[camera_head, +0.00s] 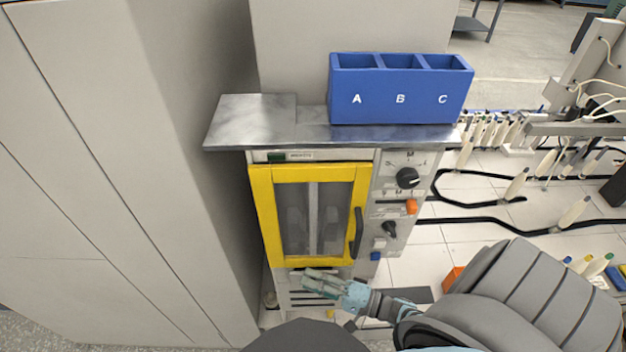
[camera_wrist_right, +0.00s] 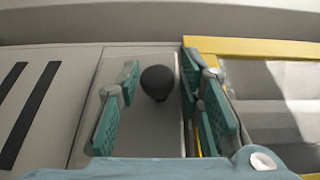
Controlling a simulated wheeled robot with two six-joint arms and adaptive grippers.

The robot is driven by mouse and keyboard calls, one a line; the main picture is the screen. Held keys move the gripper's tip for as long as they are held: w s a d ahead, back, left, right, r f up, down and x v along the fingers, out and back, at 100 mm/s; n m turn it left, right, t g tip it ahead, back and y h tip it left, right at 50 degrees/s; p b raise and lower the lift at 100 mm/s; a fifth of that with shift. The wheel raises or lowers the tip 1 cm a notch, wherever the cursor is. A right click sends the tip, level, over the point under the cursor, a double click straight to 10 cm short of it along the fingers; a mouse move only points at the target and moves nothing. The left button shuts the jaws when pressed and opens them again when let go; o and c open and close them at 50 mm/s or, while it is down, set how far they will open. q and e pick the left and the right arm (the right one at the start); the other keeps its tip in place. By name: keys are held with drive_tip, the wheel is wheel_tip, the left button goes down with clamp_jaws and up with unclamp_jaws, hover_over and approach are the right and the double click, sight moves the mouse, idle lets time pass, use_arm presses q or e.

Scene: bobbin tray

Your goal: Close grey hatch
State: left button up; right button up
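The grey hatch (camera_wrist_right: 145,125) shows in the right wrist view as a plain grey panel with a round black knob (camera_wrist_right: 158,83). My right gripper (camera_wrist_right: 160,103) is open, with its teal fingers apart on either side of the knob; I cannot tell whether they touch it. In the head view my right gripper (camera_head: 322,281) is just below the yellow-framed door, low on the machine front, and largely hides the hatch there. How far the hatch stands open is not clear. My left gripper is not in view.
The yellow-framed door (camera_head: 262,215) with a dark handle looks shut above my right gripper. Knobs and switches line the control panel (camera_head: 398,225) on its right. A blue bin (camera_head: 400,110) marked A, B, C stands on the metal top (camera_head: 245,118). A tall grey cabinet (camera_head: 130,180) is close on the left.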

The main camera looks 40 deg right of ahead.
drive_tip(key=shift+w+d+r, duration=0.15)
drive_tip(key=shift+w+r, duration=0.05)
idle(0.3)
drive_tip(key=shift+s+f, duration=0.1)
drive_tip(key=shift+s, duration=0.05)
drive_tip(key=b+v, duration=0.1)
drive_tip(key=v, duration=0.4)
drive_tip(key=b+v, duration=0.1)
drive_tip(key=v, duration=0.5)
drive_tip(key=f+b+v, duration=0.1)
drive_tip(key=v, duration=0.4)
drive_tip(key=shift+s+d, duration=0.1)
drive_tip(key=shift+s, duration=0.15)
